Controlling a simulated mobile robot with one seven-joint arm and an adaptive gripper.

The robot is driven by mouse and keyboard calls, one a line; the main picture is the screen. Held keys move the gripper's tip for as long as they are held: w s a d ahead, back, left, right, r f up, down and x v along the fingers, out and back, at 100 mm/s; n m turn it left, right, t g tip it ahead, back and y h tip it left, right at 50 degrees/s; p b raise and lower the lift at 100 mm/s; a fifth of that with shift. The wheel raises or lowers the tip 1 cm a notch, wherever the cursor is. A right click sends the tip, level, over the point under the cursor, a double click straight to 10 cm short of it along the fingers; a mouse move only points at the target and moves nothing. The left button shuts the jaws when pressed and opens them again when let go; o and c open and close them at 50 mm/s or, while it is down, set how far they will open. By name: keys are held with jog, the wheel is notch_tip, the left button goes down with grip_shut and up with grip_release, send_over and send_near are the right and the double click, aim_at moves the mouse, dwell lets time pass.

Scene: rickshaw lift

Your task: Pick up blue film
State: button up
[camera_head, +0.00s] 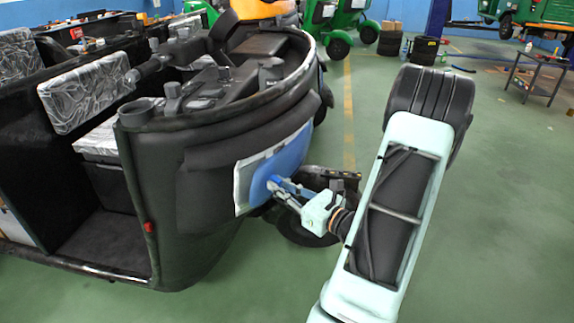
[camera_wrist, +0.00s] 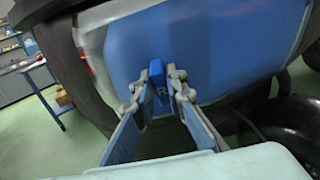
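The blue film (camera_head: 278,163) lies as a blue sheet against the curved black side of the rickshaw, with a pale strip along its left edge. In the wrist view the blue film (camera_wrist: 205,48) fills the upper middle. My gripper (camera_head: 274,186) is at the lower part of the film. In the wrist view my gripper's fingertips (camera_wrist: 165,72) are close together, on either side of a narrow blue piece (camera_wrist: 160,90) marked "R". Whether they press on it or stand a little apart from it is not clear. Part of the film is hidden behind the fingers.
The black rickshaw body (camera_head: 188,205) fills the left, close to my gripper. A dark wheel (camera_head: 300,230) is below the film. A work table (camera_head: 535,75) stands at the back right. Green floor (camera_head: 500,230) is open on the right.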

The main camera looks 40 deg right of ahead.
grip_shut()
jog(key=shift+s, duration=0.1)
jog(key=shift+s+r, duration=0.15)
jog(key=shift+r, duration=0.15)
jog(key=s+d+r+p, duration=0.1)
jog(key=s+r, duration=0.2)
jog(key=s, duration=0.7)
jog(key=s+d+r+p, duration=0.2)
jog(key=s+r, duration=0.2)
jog(key=s, duration=0.6)
jog(key=shift+s+r, duration=0.2)
jog(key=shift+w+p, duration=0.1)
jog(key=shift+p, duration=0.25)
